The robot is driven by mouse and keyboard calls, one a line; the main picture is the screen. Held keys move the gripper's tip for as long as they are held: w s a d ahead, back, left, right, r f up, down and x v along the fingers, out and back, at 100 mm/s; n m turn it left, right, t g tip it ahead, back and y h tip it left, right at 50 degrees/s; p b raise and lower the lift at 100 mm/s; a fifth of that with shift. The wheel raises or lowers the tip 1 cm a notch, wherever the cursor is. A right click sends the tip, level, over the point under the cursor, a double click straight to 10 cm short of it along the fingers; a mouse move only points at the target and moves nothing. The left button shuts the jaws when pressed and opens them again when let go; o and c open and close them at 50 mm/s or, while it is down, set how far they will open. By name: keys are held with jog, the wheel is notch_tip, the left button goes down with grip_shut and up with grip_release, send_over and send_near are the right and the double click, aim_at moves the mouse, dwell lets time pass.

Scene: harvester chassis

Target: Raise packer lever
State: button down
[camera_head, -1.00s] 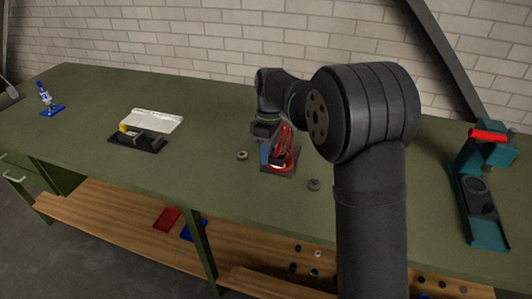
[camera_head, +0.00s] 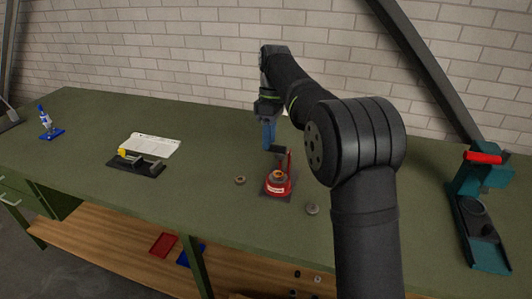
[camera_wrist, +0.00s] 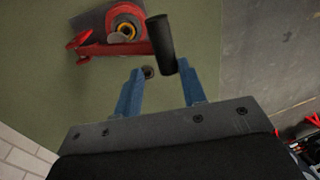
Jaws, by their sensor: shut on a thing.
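The packer (camera_head: 279,188) is a small red device with an orange-brown ring on top, on a dark plate mid-bench. Its red lever (camera_head: 290,164) stands about upright, with a black handle (camera_head: 278,150) sticking out sideways at its top. My gripper (camera_head: 269,147) is above the packer, its blue fingers pointing down at the handle and shut on it. In the wrist view the black handle (camera_wrist: 160,42) has its near end between the blue fingertips (camera_wrist: 160,68), closer to the right one. The packer's red body (camera_wrist: 126,22) shows there at the top, partly cut off.
Small round parts lie left (camera_head: 240,180) and right (camera_head: 312,209) of the packer. A black fixture (camera_head: 136,164) with a white sheet (camera_head: 150,145) lies to the left. A teal press (camera_head: 482,215) with a red handle stands at the right.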

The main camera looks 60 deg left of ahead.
jog(key=c, duration=2.1)
grip_release()
jog(key=w+a, duration=0.1)
jog(key=w+a+r, duration=0.1)
jog(key=shift+w+a, duration=0.1)
jog(key=shift+w, duration=0.3)
jog(key=shift+o, duration=0.8)
jog(key=shift+w+a+r, duration=0.35)
jog(key=shift+w+a, duration=0.35)
jog(key=shift+w, duration=0.05)
jog(key=o, duration=0.9)
jog(key=shift+w+a+f, duration=0.1)
jog(key=shift+w+a, duration=0.05)
jog(key=shift+c, duration=1.2)
jog(key=shift+a, duration=0.1)
jog(key=shift+s+r, duration=0.2)
jog(key=shift+r, duration=0.05)
jog(key=shift+s, duration=0.1)
